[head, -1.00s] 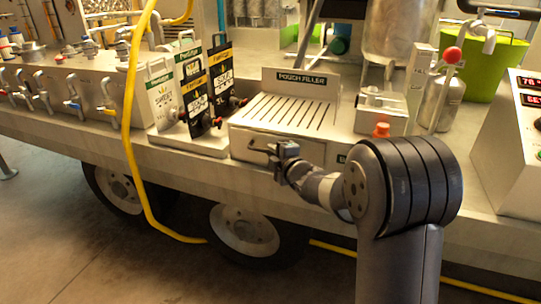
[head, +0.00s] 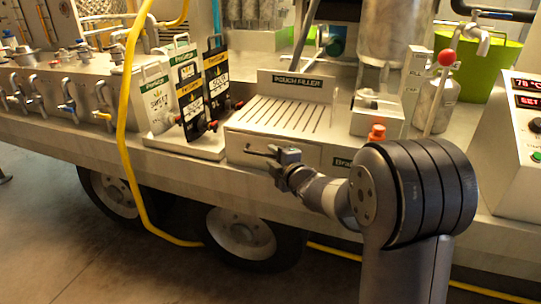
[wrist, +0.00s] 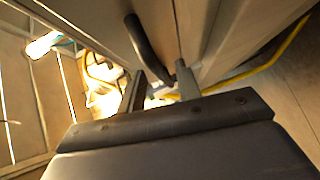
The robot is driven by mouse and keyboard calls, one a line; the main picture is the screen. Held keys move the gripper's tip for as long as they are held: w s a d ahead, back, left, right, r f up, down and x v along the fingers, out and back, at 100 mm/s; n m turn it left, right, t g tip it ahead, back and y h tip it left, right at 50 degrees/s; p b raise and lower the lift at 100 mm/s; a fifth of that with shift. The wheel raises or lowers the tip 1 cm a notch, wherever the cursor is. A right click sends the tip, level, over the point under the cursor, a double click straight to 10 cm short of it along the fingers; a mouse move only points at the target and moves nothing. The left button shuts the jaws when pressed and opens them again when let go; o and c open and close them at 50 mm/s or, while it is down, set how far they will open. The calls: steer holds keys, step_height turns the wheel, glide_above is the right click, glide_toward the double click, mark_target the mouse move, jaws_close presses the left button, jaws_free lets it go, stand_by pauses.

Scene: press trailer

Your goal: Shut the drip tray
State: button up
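The drip tray (head: 300,154) is a metal drawer front below the slatted top of the pouch filler. I cannot tell how far it stands out. Its dark bar handle (head: 260,152) is on the left of the front. My gripper (head: 279,158) is at the right end of the handle and hides part of it. In the wrist view the handle (wrist: 148,48) runs down to between the two fingertips of my gripper (wrist: 160,82). The fingers are apart, with a gap between them. I cannot tell whether either finger touches the handle.
The slatted top (head: 287,115) lies above the tray. A yellow hose (head: 122,130) hangs at the left, and a wheel (head: 242,232) is below the trailer edge.

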steer(key=f+v, duration=0.1)
steer(key=v, duration=0.7)
steer(key=shift+s+r+p, duration=0.25)
steer(key=shift+r+p, duration=0.1)
steer(key=shift+r, duration=0.05)
steer(key=b+x, duration=0.1)
steer(key=x, duration=0.9)
steer(key=shift+w+a, duration=0.1)
steer(key=shift+w, duration=0.2)
steer(key=shift+s+a+b, duration=0.2)
steer(key=shift+s+a, duration=0.1)
steer(key=shift+s, duration=0.3)
steer(key=shift+s+a+b, duration=0.15)
steer(key=shift+s+a, duration=0.1)
steer(key=shift+s, duration=0.4)
